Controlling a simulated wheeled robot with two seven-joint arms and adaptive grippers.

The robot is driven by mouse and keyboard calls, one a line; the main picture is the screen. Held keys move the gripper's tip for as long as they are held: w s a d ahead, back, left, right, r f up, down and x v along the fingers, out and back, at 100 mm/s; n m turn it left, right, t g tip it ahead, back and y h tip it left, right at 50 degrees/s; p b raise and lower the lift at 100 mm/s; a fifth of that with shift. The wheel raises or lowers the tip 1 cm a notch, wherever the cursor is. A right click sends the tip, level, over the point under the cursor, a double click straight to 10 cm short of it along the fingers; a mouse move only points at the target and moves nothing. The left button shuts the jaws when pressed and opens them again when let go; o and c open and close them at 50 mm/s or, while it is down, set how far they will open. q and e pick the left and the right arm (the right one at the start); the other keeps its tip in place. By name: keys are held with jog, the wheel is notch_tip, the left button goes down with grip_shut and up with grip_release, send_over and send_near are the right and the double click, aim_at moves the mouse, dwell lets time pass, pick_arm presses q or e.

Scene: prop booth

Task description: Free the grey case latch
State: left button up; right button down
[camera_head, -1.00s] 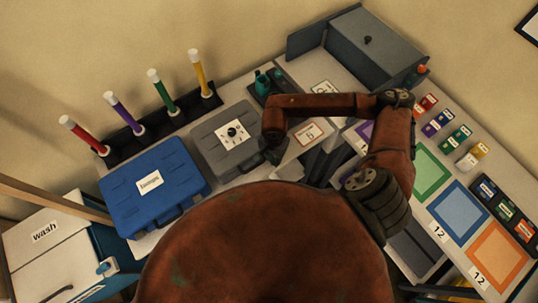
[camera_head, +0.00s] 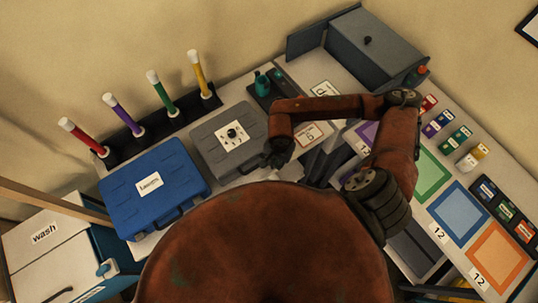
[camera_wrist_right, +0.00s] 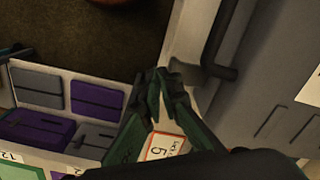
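The grey case (camera_head: 205,133) is closed on the table, with a white label and black knob on its lid. It also fills the right side of the right wrist view (camera_wrist_right: 262,95), where a dark handle (camera_wrist_right: 226,40) and bracket stand out from its front side. My right gripper (camera_head: 274,162) is at the case's front right corner. In the right wrist view its fingertips (camera_wrist_right: 160,76) meet, with nothing visible held, close beside the dark fitting. I cannot tell whether they touch it or which part is the latch. My left gripper is out of view.
A blue case (camera_head: 120,193) stands just left of the grey case. Several coloured tubes stand in a black rack (camera_head: 126,142) behind. A number card (camera_head: 309,134) lies to the right, and a grey box (camera_head: 375,50) stands at the back right.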

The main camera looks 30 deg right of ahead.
jog(key=shift+s+r, duration=0.1)
jog(key=shift+s, duration=0.2)
notch_tip(320, 180, up, 6)
jog(key=p, duration=0.3)
dwell(0.4)
jog(key=shift+a, duration=0.1)
